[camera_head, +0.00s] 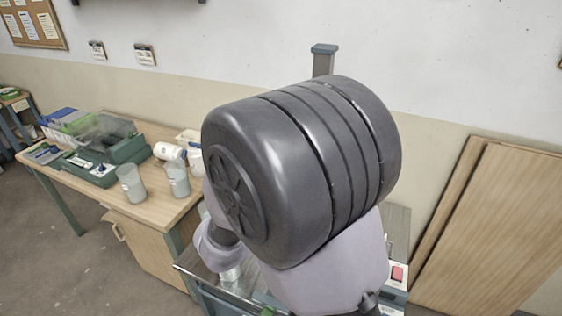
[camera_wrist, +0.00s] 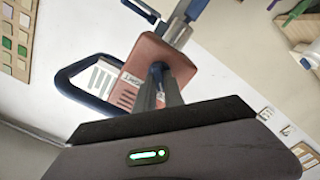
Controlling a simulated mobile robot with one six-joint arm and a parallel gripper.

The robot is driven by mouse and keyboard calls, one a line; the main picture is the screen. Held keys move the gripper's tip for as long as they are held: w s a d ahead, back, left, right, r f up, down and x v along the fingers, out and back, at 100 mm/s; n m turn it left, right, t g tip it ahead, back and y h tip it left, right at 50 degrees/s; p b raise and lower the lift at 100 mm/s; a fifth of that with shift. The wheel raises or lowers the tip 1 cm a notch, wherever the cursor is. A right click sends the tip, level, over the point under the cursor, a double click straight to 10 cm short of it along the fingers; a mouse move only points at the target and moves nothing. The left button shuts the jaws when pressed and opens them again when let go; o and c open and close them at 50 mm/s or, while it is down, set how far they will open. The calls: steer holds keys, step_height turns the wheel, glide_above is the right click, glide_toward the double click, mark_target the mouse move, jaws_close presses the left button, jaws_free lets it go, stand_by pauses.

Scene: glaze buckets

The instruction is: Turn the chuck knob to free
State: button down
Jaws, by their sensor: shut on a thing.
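In the wrist view, a reddish-brown mixer head (camera_wrist: 146,62) with a dark blue loop handle (camera_wrist: 72,72) and a printed label is close ahead of my gripper (camera_wrist: 160,80). My two grey fingers are close together, shut on a small dark knob (camera_wrist: 157,68) on the face of the head, which looks like the chuck knob. The fingers cover most of it, so its setting cannot be read. A metal part (camera_wrist: 176,34) sticks out above the head. In the head view my own arm hides the gripper, the knob and the mixer head.
A wooden table (camera_head: 140,213) at the left holds cups (camera_head: 131,184), a white bottle (camera_head: 169,152) and a green case (camera_head: 112,150). A grey post (camera_head: 323,62) rises behind my arm. A red button (camera_head: 397,273) shows at lower right. Wooden boards (camera_head: 495,230) lean on the wall.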

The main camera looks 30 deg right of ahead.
steer(key=c, duration=1.4)
jaws_free()
steer(key=shift+c, duration=0.2)
steer(key=v, duration=1.7)
steer(key=shift+s+a+p, duration=0.2)
steer(key=shift+p, duration=0.1)
steer(key=shift+w+f, duration=0.1)
